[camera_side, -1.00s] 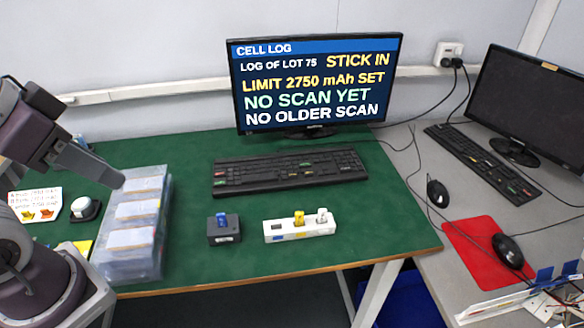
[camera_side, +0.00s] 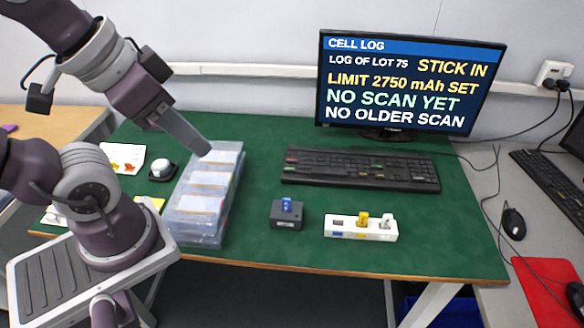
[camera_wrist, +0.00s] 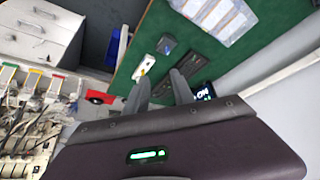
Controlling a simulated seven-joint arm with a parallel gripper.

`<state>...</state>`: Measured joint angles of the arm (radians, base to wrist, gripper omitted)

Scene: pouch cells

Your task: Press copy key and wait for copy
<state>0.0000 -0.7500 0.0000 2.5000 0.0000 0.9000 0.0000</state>
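The monitor (camera_side: 410,85) reads "CELL LOG", "LOG OF LOT 75", "STICK IN", "LIMIT 2750 mAh SET", "NO SCAN YET" and "NO OLDER SCAN". A black keyboard (camera_side: 360,170) lies before it, with a few coloured keys; I cannot read which is copy. A dark block (camera_side: 286,221) holds a blue stick (camera_side: 286,204). A white strip (camera_side: 345,233) to its right holds a yellow stick (camera_side: 362,219) and a white one (camera_side: 387,221). My gripper (camera_side: 207,150) hangs above the cell trays' far end, left of the keyboard. In the wrist view its fingers (camera_wrist: 158,88) stand apart, nothing between them.
Clear stacked trays of pouch cells (camera_side: 187,232) stand at the table's left. A white round button on a dark base (camera_side: 162,169) and a card with arrows (camera_side: 123,157) lie beyond. Green tabletop (camera_side: 265,245) is bare around the block and strip.

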